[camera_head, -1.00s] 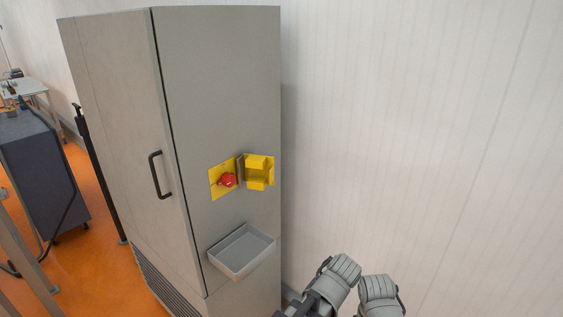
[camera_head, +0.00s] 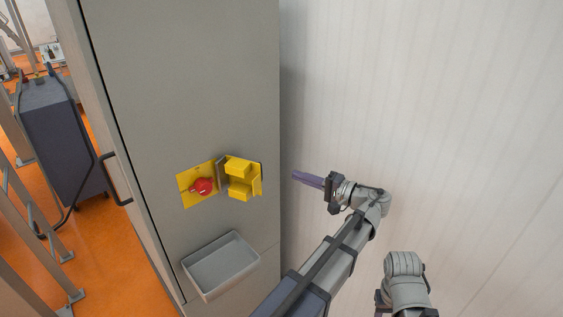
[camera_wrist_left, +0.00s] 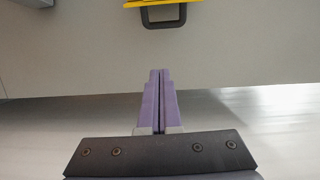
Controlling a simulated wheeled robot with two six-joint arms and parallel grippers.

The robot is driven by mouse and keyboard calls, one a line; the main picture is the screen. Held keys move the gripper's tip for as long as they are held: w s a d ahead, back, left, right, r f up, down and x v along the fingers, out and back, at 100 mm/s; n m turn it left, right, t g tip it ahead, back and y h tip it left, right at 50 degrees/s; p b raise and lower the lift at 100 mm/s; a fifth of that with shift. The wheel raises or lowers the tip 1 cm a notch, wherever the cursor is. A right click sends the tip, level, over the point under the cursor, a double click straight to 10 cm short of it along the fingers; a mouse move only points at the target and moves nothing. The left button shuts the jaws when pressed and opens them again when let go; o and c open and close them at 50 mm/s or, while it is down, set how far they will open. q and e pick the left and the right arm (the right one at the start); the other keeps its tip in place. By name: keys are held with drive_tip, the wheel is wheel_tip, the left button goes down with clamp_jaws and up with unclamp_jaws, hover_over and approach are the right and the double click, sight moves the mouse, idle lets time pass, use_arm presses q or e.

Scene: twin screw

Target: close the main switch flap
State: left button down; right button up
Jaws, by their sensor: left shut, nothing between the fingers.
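The main switch is a red knob (camera_head: 202,186) on a yellow plate (camera_head: 187,200) on the grey cabinet's side. Its yellow flap (camera_head: 240,178) stands swung open to the right of the knob, with a dark grey edge beside the knob. My left gripper (camera_head: 296,175) is shut and empty, in the air right of the flap and apart from it. In the left wrist view, the purple fingers (camera_wrist_left: 160,75) are pressed together, pointing at the cabinet face below a dark handle (camera_wrist_left: 164,22) and a yellow edge (camera_wrist_left: 150,3). My right gripper does not show clearly.
The grey cabinet (camera_head: 190,80) has a grey tray (camera_head: 222,292) below the switch and a dark door handle (camera_head: 118,180) at left. A pale wall (camera_head: 430,90) is on the right. A dark cart (camera_head: 60,140) stands at far left on orange floor.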

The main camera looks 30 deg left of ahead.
use_arm(q)
drive_tip(key=s+a, duration=0.2)
drive_tip(key=a, duration=0.7)
drive_tip(key=shift+r, duration=0.4)
drive_tip(key=shift+s, duration=0.1)
idle(0.4)
drive_tip(key=shift+s+d+m+t, duration=0.35)
drive_tip(key=shift+s+m+t, duration=0.05)
drive_tip(key=shift+t, duration=0.3)
